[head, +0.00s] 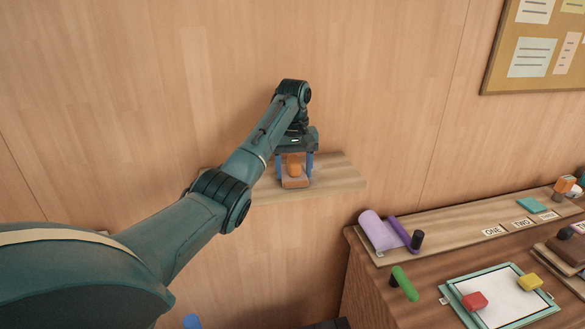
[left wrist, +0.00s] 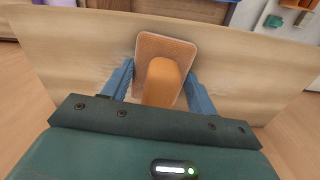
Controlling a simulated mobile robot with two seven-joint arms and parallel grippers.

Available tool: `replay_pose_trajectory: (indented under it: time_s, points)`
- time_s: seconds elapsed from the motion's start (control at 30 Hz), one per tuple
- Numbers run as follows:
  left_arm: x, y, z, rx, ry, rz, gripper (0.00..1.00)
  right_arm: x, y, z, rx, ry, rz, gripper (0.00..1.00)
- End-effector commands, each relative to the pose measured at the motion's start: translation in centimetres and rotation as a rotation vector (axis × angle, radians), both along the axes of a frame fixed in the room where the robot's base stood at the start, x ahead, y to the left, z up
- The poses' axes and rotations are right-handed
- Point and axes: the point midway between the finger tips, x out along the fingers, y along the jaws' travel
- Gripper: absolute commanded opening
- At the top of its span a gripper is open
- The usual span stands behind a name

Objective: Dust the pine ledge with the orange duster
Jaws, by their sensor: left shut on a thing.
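The orange duster (head: 295,182) has a flat base and a rounded orange handle. It is at the pine ledge (head: 340,175), which is fixed to the wooden wall. My left gripper (head: 294,170) points down over the ledge and is shut on the duster's handle. In the left wrist view the duster (left wrist: 165,50) sits between the blue fingers of my left gripper (left wrist: 160,88), with its base against the ledge (left wrist: 250,75). Faint pale patches show on the ledge beside the duster. My arm hides the ledge's left part in the head view. My right gripper is not in view.
A wooden desk (head: 375,285) stands at the right, below the ledge. It holds a purple roll (head: 378,230), a green-handled thing (head: 404,283), a framed white board (head: 495,298) with red and yellow blocks, and label cards. A cork board (head: 540,45) hangs on the wall.

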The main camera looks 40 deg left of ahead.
Motion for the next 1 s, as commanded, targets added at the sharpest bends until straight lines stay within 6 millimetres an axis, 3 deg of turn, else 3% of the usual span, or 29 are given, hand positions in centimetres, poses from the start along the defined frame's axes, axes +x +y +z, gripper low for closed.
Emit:
replay_pose_trajectory:
  time_s: [0.43,0.73,1.0]
  points:
    - [-2.0,-0.5,-0.3,-0.004,0.011,0.0,0.32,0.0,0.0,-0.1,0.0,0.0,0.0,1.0]
    - [-2.0,-0.4,-0.2,-0.003,0.011,0.001,0.32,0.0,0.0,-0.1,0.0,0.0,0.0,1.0]
    - [-0.9,0.9,0.0,-0.003,0.008,0.003,0.32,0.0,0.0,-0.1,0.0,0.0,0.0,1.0]
